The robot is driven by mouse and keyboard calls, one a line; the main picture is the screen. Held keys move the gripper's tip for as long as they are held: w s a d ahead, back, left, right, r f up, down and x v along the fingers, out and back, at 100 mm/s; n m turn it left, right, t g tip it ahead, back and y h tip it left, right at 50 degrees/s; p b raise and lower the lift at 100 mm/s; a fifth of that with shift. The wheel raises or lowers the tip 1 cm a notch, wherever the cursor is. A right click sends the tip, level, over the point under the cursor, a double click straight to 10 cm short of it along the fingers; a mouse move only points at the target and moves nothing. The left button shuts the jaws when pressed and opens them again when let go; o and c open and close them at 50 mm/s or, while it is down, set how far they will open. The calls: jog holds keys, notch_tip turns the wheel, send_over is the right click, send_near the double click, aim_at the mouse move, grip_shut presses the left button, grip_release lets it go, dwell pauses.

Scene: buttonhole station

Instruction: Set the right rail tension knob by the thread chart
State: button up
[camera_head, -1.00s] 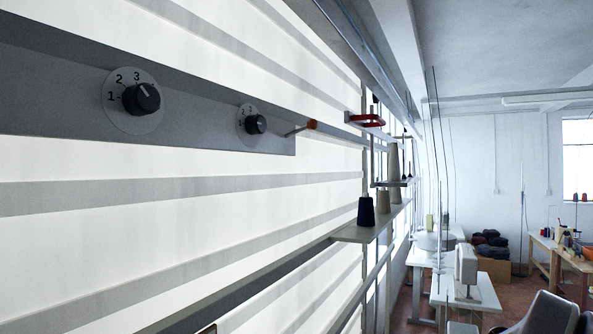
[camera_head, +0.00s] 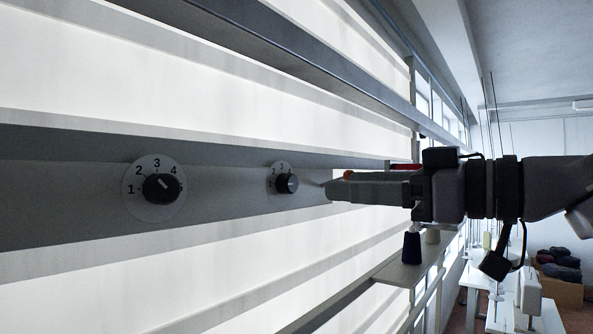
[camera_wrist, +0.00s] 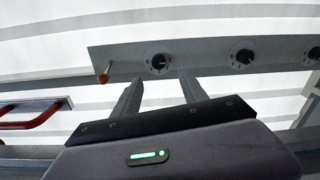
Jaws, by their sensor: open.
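The right black tension knob (camera_head: 287,184) sits on a pale numbered dial on the grey rail (camera_head: 60,205). Its pointer is too small to read. A larger-looking knob (camera_head: 162,187), with a dial numbered 1 to 5, is to its left. My gripper (camera_head: 330,188) is just right of the right knob, apart from it. In the wrist view, my open, empty jaws (camera_wrist: 162,80) point toward the rail, below the knob nearest the orange-tipped peg (camera_wrist: 103,78). That knob also shows in the wrist view (camera_wrist: 157,60). I see no thread chart.
In the wrist view, two more knobs, one nearer (camera_wrist: 242,57) and one at the picture edge (camera_wrist: 313,54), lie to the right. Red handles (camera_wrist: 30,117) are at left. A dark thread cone (camera_head: 411,248) stands on a shelf below my arm.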

aim_at(294, 184)
jog(key=p+x, duration=0.2)
jog(key=x, duration=0.6)
jog(key=shift+w+a, duration=0.2)
jog(key=shift+w, duration=0.2)
jog(key=shift+w+a, duration=0.1)
jog(key=shift+a, duration=0.3)
jog(key=shift+d, duration=0.1)
jog(key=shift+d, duration=0.1)
jog(key=shift+c, duration=0.2)
grip_shut()
